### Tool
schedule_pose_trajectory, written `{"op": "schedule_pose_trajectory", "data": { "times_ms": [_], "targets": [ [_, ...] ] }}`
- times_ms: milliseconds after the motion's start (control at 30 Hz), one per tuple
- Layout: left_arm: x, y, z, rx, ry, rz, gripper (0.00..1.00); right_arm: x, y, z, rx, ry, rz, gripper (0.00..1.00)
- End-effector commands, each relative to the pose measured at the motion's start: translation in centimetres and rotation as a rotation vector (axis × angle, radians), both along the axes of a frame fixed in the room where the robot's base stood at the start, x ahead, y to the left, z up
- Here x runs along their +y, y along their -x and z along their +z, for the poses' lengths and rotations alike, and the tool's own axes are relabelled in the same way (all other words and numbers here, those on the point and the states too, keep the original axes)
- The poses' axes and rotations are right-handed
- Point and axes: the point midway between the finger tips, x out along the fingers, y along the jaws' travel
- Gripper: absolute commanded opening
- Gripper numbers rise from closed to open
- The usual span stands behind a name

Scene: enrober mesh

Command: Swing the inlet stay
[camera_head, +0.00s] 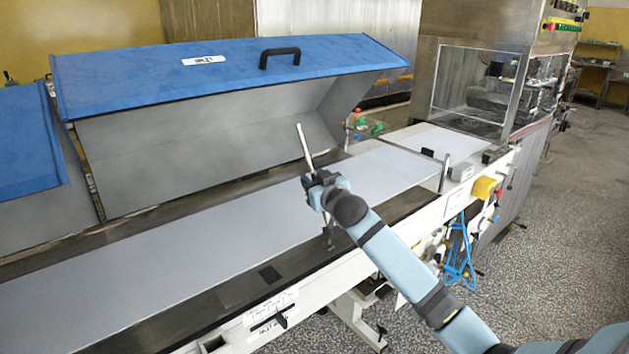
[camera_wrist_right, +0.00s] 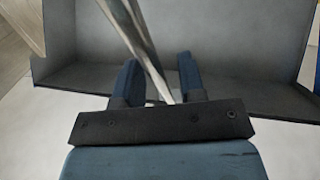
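The inlet stay (camera_head: 305,146) is a thin metal rod that stands steep, leaning slightly left, its upper part rising above my right gripper (camera_head: 318,186). A small metal piece (camera_head: 329,236) shows below the gripper at the near edge of the belt; the gripper hides how it joins the rod. In the right wrist view the rod (camera_wrist_right: 138,45) runs between the two fingers of my right gripper (camera_wrist_right: 159,75). A gap shows between the rod and the right-hand finger, so the gripper looks open around it. The raised blue inlet cover (camera_head: 150,75) is behind. My left gripper is not in view.
The pale belt (camera_head: 180,240) runs diagonally beneath the cover towards a glass-sided steel machine (camera_head: 480,85). A second blue cover (camera_head: 25,140) is at the left. Speckled floor is clear at right.

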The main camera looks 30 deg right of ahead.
Motion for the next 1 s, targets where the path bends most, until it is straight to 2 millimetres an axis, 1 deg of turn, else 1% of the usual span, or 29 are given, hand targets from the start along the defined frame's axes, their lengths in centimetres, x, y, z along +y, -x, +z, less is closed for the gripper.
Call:
{"op": "schedule_pose_trajectory", "data": {
  "times_ms": [67,100,167,200,233,267,533,667,833,1000],
  "targets": [
    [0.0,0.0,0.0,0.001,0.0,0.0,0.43,0.0,0.0,0.0,0.0,0.0,0.0,0.37],
    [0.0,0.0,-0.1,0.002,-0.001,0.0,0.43,0.0,0.0,0.0,0.0,0.0,0.0,0.32],
    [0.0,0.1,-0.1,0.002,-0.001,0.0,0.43,0.0,0.0,0.0,0.0,0.0,0.0,0.18],
    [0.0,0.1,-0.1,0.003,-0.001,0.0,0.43,0.0,0.0,0.0,0.0,0.0,0.0,0.09],
    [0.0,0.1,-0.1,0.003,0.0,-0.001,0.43,0.0,0.0,0.0,0.0,0.0,0.0,0.02],
    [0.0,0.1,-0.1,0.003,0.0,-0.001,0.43,0.0,0.0,0.0,0.0,0.0,0.0,0.0],
    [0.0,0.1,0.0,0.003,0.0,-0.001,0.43,-0.1,0.0,0.0,0.001,-0.007,0.0,0.0],
    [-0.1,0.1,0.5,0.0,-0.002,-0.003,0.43,-0.6,0.0,0.2,0.003,-0.034,-0.001,0.0],
    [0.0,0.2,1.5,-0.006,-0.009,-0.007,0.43,-2.1,-0.1,0.3,0.011,-0.115,-0.002,0.0],
    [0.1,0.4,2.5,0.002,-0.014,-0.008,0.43,-4.3,-0.3,0.2,0.021,-0.246,-0.003,0.0]
  ]
}}
